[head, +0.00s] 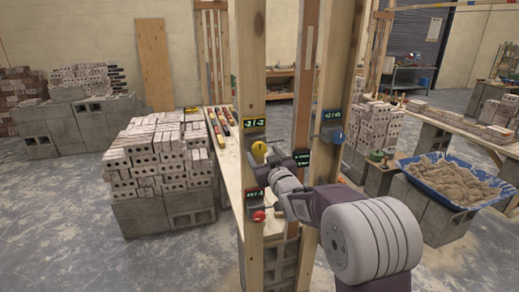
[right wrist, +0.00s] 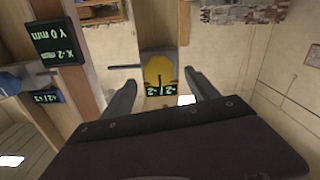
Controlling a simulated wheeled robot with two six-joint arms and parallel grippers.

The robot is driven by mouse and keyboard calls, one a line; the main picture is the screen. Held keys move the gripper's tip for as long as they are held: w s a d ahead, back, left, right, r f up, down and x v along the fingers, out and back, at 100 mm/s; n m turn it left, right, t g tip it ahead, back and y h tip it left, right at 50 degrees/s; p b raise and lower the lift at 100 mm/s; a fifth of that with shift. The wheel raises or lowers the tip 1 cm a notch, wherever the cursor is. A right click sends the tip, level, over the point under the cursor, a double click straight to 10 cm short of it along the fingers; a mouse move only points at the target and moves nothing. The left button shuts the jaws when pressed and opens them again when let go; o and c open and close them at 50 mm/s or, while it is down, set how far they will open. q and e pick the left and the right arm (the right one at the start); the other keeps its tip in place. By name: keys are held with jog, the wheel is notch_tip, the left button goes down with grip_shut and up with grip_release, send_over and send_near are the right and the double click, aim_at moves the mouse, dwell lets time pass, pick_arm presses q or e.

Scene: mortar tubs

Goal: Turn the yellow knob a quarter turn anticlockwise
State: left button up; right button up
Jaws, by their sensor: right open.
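The yellow knob (head: 259,152) sits on a grey box on the left wooden post, below a small green-lit display (head: 255,123). In the right wrist view the yellow knob (right wrist: 158,70) shows a dark pointer line, with its display upside down by it. My right gripper (head: 273,155) is just right of the knob in the head view. In the right wrist view its open fingers (right wrist: 160,80) stand on either side of the knob's near part, with gaps on both sides. I cannot tell how deep the tips reach. My left gripper is not in view.
A red knob (head: 259,215) sits lower on the same post and a blue knob (head: 338,137) on the right post, each with a display. A dark readout (right wrist: 54,42) is beside the yellow knob. Block stacks (head: 160,165) and a blue sand tub (head: 455,182) flank the posts.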

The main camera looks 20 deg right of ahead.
aim_at(259, 148)
jog(key=w, duration=0.2)
jog(key=shift+w, duration=0.4)
jog(key=c, duration=1.4)
jog(key=shift+f+n+b, duration=0.25)
jog(key=shift+n+b, duration=0.55)
jog(key=shift+b, duration=0.05)
jog(key=n+b, duration=0.8)
jog(key=b, duration=0.1)
jog(key=shift+a+f+n, duration=0.1)
jog(key=shift+n, duration=0.3)
jog(key=n+b, duration=0.2)
jog(key=n, duration=0.1)
jog(key=shift+n, duration=0.3)
jog(key=shift+n+b, duration=0.95)
jog(key=shift+n, duration=0.85)
